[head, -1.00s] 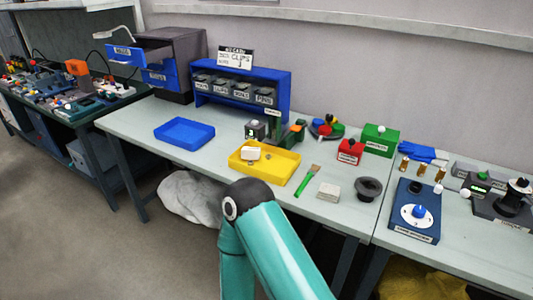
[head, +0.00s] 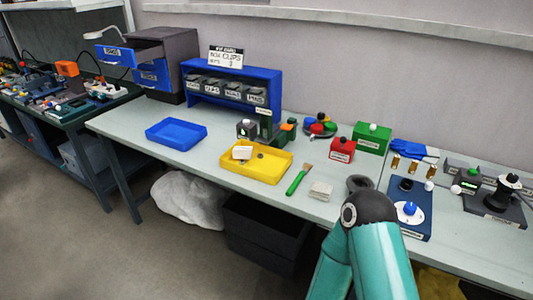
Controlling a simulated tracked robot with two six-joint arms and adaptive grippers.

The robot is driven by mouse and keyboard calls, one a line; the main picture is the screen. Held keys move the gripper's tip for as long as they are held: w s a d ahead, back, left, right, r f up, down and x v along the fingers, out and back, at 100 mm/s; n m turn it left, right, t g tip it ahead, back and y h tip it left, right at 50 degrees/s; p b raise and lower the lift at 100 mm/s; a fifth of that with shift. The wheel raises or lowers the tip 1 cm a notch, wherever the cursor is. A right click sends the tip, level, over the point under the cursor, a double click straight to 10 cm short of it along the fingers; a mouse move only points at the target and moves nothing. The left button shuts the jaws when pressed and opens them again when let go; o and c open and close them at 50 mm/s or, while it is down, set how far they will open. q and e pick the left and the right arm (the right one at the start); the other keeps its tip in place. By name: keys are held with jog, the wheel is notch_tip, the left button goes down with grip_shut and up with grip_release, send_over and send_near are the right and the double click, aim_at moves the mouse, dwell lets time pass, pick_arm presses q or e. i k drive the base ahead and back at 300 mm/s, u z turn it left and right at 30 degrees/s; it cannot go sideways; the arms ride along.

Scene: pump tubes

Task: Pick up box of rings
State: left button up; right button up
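A blue rack (head: 270,76) at the back of the long table holds a row of several small grey bins with white labels. The label print is too small to read surely, so I cannot tell which bin holds the rings. The leftmost bin (head: 193,84) and the rightmost bin (head: 256,98) both sit in the rack. Neither gripper shows. Only a teal arm link of mine with a dark joint is in view at the lower right, in front of the table.
A blue tray (head: 176,134) and a yellow tray (head: 256,175) with small items lie before the rack. A green-handled brush (head: 299,180), red box (head: 342,150) and green box (head: 371,138) lie to the right. A dark drawer cabinet (head: 172,60) stands left, one drawer open.

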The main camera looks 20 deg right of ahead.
aim_at(240, 152)
jog(key=z, duration=0.1)
jog(key=i, duration=1)
jog(key=u, duration=0.05)
